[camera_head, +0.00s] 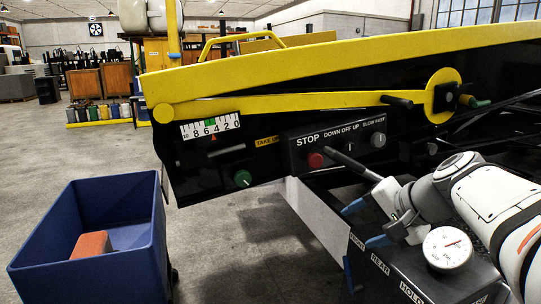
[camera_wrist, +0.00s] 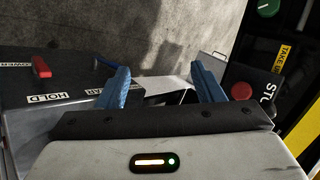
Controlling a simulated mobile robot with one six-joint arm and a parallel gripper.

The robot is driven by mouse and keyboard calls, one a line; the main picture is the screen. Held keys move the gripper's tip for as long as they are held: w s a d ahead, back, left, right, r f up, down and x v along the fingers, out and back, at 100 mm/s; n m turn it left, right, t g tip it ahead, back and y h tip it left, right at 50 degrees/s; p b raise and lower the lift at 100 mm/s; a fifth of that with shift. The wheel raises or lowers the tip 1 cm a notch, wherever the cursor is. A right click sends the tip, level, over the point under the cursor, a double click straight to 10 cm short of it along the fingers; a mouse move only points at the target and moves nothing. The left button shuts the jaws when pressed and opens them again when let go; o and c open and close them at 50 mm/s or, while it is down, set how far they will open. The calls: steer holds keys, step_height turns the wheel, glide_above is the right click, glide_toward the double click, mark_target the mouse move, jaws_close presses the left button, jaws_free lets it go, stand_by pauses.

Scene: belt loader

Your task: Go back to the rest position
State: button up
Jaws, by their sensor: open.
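My gripper (camera_head: 366,224) is at the right of the head view, with its two blue fingers pointing left and spread apart. In the wrist view my gripper (camera_wrist: 160,78) also shows open, with nothing between its fingers. It is in front of the black loader panel, below the STOP control box (camera_head: 345,142) and beside the lower black box with a round gauge (camera_head: 447,248). Whether the near finger touches that lower box cannot be told.
A red STOP button (camera_head: 316,160) and a green knob (camera_head: 243,178) are on the loader. A yellow lever (camera_head: 300,102) runs along its side. A blue bin (camera_head: 140,255) holding a red block (camera_head: 91,245) stands at lower left. Floor between bin and loader is clear.

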steer(key=s+a+n+g+h+p, duration=0.3)
steer(key=s+n+p, duration=0.5)
steer(key=s+p, duration=0.5)
steer(key=shift+s+r+g+h+p, duration=0.25)
steer(key=shift+g+h+p, duration=0.2)
steer(key=shift+g+h, duration=0.5)
steer(key=shift+a, duration=0.1)
